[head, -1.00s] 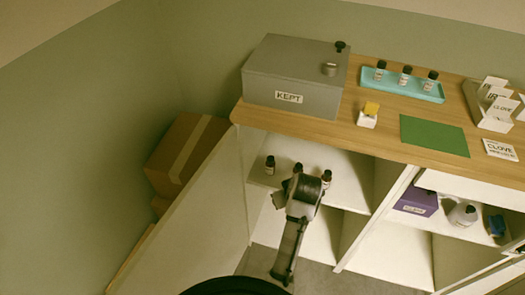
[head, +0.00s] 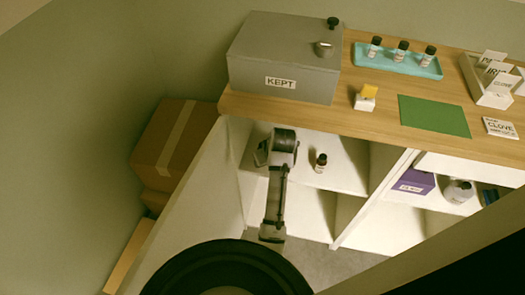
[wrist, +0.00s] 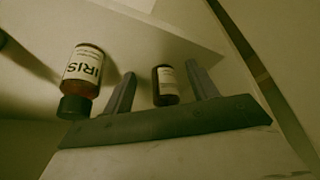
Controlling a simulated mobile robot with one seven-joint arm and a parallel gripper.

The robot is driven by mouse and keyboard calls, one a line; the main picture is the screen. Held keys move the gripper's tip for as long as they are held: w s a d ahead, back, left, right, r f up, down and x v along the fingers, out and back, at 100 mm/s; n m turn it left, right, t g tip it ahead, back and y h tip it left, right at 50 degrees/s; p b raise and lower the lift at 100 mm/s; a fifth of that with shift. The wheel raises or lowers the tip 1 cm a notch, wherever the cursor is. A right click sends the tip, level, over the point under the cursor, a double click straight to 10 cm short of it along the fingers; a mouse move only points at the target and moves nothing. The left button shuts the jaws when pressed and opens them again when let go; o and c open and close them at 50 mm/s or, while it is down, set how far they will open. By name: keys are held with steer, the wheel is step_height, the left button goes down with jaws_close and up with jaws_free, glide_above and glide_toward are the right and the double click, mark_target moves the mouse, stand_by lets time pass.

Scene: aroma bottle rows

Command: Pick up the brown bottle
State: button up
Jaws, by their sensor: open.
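One brown bottle (head: 321,162) with a dark cap and pale label stands on the open shelf in the head view. In the wrist view a brown bottle (wrist: 166,90) shows between the two spread fingers of my gripper (wrist: 162,70); I see no clear contact. Another brown bottle (wrist: 83,66), labelled IRIS, with a black cap, is outside the left finger. My gripper (head: 262,153) is at the left part of the shelf in the head view, and my arm hides what stands behind it there. The label between the fingers is unreadable.
A grey KEPT box (head: 290,45) and a teal tray (head: 383,62) with three small bottles stand on the wooden counter above the shelf. A white panel (head: 195,190) is left of my arm. A purple box (head: 414,182) is in the right compartment.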

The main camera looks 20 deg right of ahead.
steer(key=w, duration=0.1)
steer(key=w+p, duration=0.1)
steer(key=w, duration=0.2)
steer(key=shift+w+a+f, duration=0.15)
steer(key=shift+w+f, duration=0.1)
steer(key=shift+f, duration=0.1)
steer(key=shift+w+f, duration=0.1)
steer(key=shift+f, duration=0.15)
steer(key=c, duration=1.1)
